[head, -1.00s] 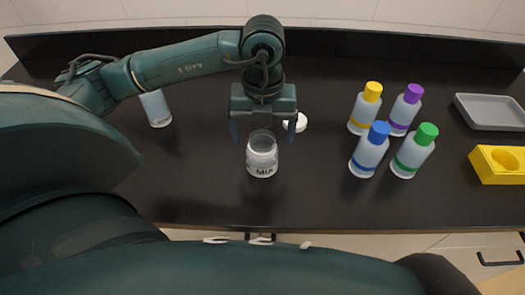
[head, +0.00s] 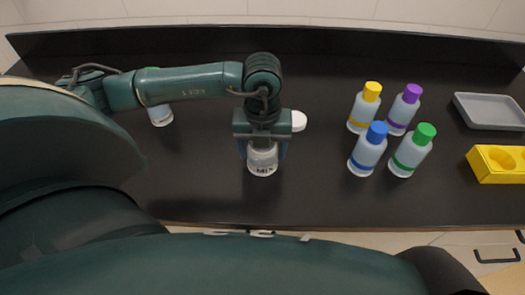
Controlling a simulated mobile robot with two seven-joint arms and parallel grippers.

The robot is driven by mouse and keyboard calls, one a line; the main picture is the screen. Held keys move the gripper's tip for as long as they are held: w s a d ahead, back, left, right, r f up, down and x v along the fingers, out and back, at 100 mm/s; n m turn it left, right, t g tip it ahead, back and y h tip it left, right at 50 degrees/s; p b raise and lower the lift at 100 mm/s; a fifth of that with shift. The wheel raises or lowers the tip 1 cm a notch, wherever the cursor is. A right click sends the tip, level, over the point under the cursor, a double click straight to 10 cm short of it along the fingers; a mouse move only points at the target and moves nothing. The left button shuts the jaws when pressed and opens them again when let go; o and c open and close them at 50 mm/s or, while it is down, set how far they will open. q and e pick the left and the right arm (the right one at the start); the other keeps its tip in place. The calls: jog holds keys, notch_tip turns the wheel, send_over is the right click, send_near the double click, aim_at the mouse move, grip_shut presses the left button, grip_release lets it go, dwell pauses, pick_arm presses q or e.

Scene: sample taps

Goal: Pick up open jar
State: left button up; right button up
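The open jar (head: 263,164), clear-white with dark lettering on its front, stands upright on the dark counter in the middle of the head view. My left gripper (head: 263,154) points down over it, with its blue fingers on the left and right sides of the jar. The gripper body hides the jar's mouth. The fingers are spread about the jar's width apart, and I cannot tell whether they touch it. A white lid (head: 298,121) lies on the counter just behind and right of the gripper. My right gripper does not show.
Bottles with yellow (head: 372,90), purple (head: 412,93), blue (head: 377,130) and green (head: 425,132) caps stand to the right. A grey tray (head: 490,122) and a yellow holder (head: 486,170) are at the far right. Another bottle (head: 159,114) stands left, partly behind my arm.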

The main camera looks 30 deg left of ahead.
pick_arm(q)
jog(key=c, duration=0.7)
jog(key=shift+r, duration=0.1)
